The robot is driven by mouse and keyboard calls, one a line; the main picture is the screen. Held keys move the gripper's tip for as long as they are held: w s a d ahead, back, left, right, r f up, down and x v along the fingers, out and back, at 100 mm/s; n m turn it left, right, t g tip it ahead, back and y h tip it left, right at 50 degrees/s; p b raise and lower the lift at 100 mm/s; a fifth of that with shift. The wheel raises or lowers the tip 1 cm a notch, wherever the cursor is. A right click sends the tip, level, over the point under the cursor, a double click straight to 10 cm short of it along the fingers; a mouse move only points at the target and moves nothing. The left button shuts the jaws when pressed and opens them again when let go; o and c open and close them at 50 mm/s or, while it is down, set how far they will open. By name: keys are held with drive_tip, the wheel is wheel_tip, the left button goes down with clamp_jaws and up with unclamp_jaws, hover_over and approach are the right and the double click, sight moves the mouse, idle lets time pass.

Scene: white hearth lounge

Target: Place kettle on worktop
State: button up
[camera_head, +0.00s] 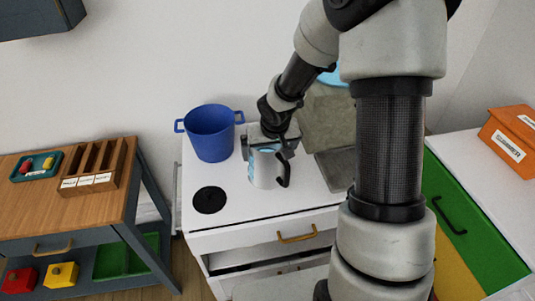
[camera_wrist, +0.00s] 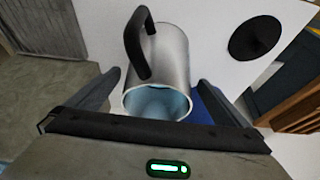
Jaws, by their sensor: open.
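The kettle (camera_head: 263,172), a pale silver jug with a black handle, appears to stand upright on the white worktop (camera_head: 300,196). Its handle points to the right and front in the head view. My gripper (camera_head: 269,148) is above the kettle, with its jaws open and spread to either side of its top. In the wrist view the kettle (camera_wrist: 172,60) lies between the two spread fingers (camera_wrist: 160,85), its open mouth facing the camera. I cannot tell whether either finger touches it. The kettle's far side is hidden in the head view.
A blue pot (camera_head: 209,134) stands left of the kettle, and a black disc (camera_head: 210,200) lies flat at the worktop's front left. A grey-beige block (camera_head: 328,117) and a sink-like recess (camera_head: 336,168) are to the right. A partly open drawer (camera_head: 270,237) is below.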

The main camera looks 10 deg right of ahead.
drive_tip(key=p+v, duration=0.1)
drive_tip(key=v, duration=0.6)
drive_tip(key=shift+p, duration=0.3)
